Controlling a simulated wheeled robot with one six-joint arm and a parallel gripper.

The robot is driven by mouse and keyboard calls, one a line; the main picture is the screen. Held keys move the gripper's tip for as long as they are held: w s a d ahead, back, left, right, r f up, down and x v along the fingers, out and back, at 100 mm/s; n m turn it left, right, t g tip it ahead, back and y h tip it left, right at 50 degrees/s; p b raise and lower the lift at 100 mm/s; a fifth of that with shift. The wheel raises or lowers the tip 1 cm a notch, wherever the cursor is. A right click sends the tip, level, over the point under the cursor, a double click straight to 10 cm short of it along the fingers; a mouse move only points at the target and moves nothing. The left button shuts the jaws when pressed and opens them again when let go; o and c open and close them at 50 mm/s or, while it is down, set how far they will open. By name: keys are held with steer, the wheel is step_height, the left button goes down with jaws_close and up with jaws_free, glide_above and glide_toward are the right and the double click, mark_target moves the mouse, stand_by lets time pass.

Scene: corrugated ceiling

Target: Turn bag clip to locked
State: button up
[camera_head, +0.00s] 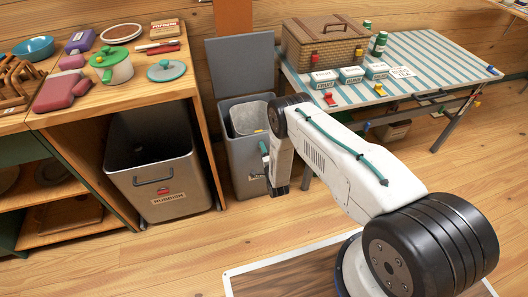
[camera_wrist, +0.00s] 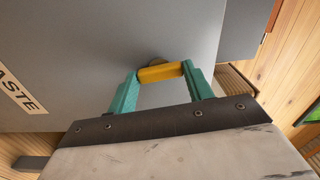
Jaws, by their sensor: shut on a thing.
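The bag clip (camera_wrist: 160,73) shows in the wrist view as a short yellow bar in front of a small round mount on a grey bin wall. It lies about crosswise in the picture, with a slight tilt. My gripper (camera_wrist: 160,76) has its two teal fingers closed on the two ends of the bar. In the head view my gripper (camera_head: 264,155) is low at the side of the grey waste bin (camera_head: 240,170), partly behind my arm. I cannot make out the clip there. No locked or unlocked marking is readable.
The bin's tall grey lid (camera_head: 240,62) stands open at the back, and a pale liner (camera_head: 249,118) shows inside. A rubbish bin (camera_head: 158,180) under the counter is to the left. A striped table (camera_head: 425,62) with a basket (camera_head: 325,42) stands right. Floor at right is clear.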

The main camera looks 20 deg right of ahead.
steer(key=shift+d+m, duration=0.1)
steer(key=shift+m, duration=0.6)
steer(key=o, duration=1)
steer(key=shift+s, duration=0.1)
steer(key=s, duration=0.7)
steer(key=shift+s, duration=0.3)
